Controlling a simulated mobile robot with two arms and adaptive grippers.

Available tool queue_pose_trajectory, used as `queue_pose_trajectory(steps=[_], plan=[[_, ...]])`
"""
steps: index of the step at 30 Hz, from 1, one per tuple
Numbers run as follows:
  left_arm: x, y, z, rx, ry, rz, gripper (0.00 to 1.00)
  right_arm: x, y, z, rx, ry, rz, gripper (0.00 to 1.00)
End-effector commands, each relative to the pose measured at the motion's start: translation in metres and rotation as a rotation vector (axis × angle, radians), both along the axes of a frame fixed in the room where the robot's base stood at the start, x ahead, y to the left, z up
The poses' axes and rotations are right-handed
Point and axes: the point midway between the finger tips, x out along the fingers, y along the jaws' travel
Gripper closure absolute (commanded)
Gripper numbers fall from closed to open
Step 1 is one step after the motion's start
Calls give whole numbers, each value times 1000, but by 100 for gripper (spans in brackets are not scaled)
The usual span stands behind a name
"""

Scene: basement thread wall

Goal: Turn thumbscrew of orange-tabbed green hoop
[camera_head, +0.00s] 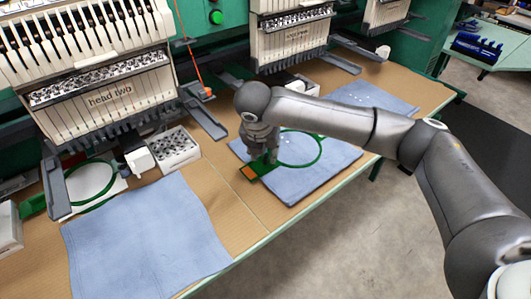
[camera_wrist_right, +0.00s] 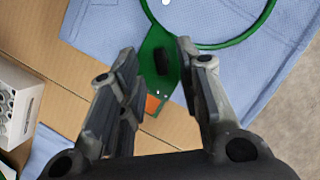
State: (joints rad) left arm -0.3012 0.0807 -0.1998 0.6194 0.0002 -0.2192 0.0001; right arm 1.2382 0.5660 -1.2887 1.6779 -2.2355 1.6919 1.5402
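The orange-tabbed green hoop (camera_head: 320,153) lies flat on folded blue cloth on the table, right of centre in the head view. Its orange tab (camera_head: 249,173) is at the near left end of its green bracket. In the right wrist view the hoop ring (camera_wrist_right: 241,40) is at the top, with the orange tab (camera_wrist_right: 152,104) below. A dark knob-like piece, apparently the thumbscrew (camera_wrist_right: 164,66), sits on the bracket. My right gripper (camera_wrist_right: 156,50) is open, its fingers apart on either side of the bracket in this view. Contact cannot be told. My left gripper is out of view.
Another green hoop (camera_head: 112,178) lies at the left by the embroidery machine (camera_head: 100,80). A box of small parts (camera_head: 175,148) stands between the hoops. Blue cloth (camera_head: 145,240) covers the near left table. Machine arms overhang the table's back.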

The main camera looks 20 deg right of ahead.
Motion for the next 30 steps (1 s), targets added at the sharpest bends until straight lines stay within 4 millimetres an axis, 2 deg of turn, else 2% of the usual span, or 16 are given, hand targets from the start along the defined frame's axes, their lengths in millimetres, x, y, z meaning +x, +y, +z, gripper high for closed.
queue_pose_trajectory(steps=[6,13,18,26,28,30], plan=[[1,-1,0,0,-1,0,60,-15,10,46,2,-3,3,68],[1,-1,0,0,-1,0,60,-27,17,78,1,-2,2,68],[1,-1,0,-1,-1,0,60,-31,18,86,0,0,0,68],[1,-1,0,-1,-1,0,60,-31,18,86,0,0,1,68],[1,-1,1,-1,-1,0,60,-32,21,85,11,6,10,68],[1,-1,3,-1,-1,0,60,-35,33,81,52,25,46,68]])
